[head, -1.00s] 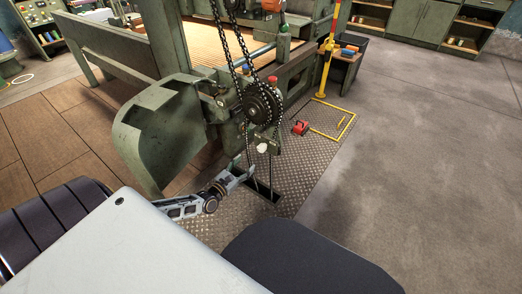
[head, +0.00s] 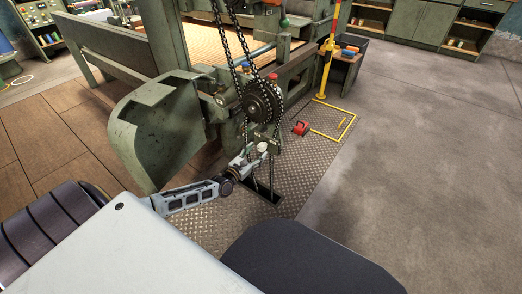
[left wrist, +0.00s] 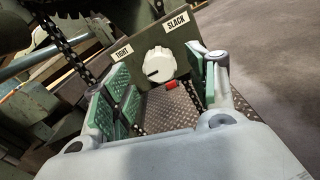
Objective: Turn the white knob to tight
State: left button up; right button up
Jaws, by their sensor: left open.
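The white knob (left wrist: 160,65) sits on a green-grey plate (left wrist: 133,42) in the left wrist view. A TIGHT label (left wrist: 123,52) is at its upper left and a SLACK label (left wrist: 177,22) at its upper right. A dark mark on the knob points to the left. My left gripper (left wrist: 165,95) is open, its green-padded fingers on either side of the view below the knob, with nothing between the pads. In the head view the left gripper (head: 256,152) is at the knob's plate, below the chain wheel. Contact with the knob cannot be told. My right gripper is not in view.
Black chains (head: 240,50) run over a toothed wheel (head: 262,100) just above the knob. A curved green guard (head: 150,135) stands to the left. A red pedal-like object (head: 300,128) is on the tread-plate floor. Open concrete floor (head: 430,170) lies to the right.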

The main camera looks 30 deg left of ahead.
aim_at(260, 149)
pick_arm(q)
jog(key=shift+w+d+b, duration=0.1)
jog(key=shift+w+b, duration=0.25)
jog(key=shift+w, duration=0.85)
jog(key=shift+w+d, duration=0.1)
jog(key=shift+w, duration=0.75)
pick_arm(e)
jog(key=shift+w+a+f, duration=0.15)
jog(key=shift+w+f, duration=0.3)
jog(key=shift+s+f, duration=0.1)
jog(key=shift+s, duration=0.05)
pick_arm(q)
jog(key=shift+c, duration=0.9)
jog(key=c, duration=0.9)
jog(key=shift+o, duration=0.2)
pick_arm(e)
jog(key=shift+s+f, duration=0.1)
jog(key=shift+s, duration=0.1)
